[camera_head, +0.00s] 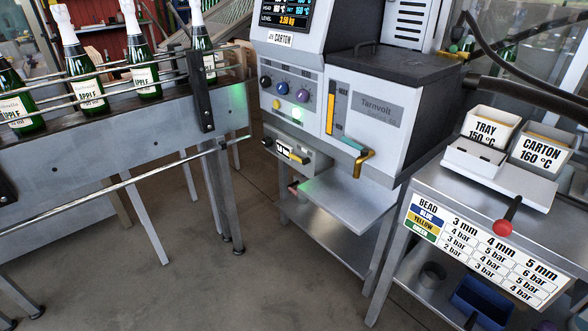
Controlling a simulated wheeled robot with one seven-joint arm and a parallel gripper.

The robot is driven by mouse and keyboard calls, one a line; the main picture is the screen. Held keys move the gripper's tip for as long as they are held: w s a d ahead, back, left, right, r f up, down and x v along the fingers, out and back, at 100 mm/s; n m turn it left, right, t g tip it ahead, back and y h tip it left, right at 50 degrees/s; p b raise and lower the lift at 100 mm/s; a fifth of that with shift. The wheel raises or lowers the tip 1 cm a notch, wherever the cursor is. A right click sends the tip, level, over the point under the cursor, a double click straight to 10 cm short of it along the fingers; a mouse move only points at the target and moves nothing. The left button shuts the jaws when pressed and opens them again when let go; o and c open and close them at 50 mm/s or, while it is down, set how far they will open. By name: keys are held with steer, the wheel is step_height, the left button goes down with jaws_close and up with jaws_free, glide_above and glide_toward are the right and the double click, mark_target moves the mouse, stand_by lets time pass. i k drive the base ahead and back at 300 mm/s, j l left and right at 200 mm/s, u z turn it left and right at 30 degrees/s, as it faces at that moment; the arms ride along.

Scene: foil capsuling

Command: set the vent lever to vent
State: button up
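The grey Tarnvolt machine (375,105) stands at the centre, with a screen, knobs and a level gauge marked MAX. No lever carries a readable vent label. A teal-tipped lever (351,145) sits on its front beside a bent brass nozzle (363,162). Below the knobs, a small grey box (297,158) has a black knob at its left end and a white label too small to read. Which of these is the vent lever I cannot tell. My gripper is not in view.
A conveyor (110,150) with several green bottles runs along the left, its rail projecting toward the machine. The right-hand bench (430,190) bears white bins marked TRAY and CARTON and a pressure chart. A metal shelf (345,207) juts out under the nozzle. The floor in front is clear.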

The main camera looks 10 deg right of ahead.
mark_target(305, 160)
steer(key=i+j+z, duration=0.1)
steer(key=i+j, duration=0.15)
steer(key=i+j+u, duration=0.1)
steer(key=i+j, duration=0.15)
steer(key=i, duration=0.5)
steer(key=i+j+u, duration=0.15)
steer(key=i, duration=0.6)
steer(key=i+j+u, duration=0.1)
steer(key=i, duration=0.6)
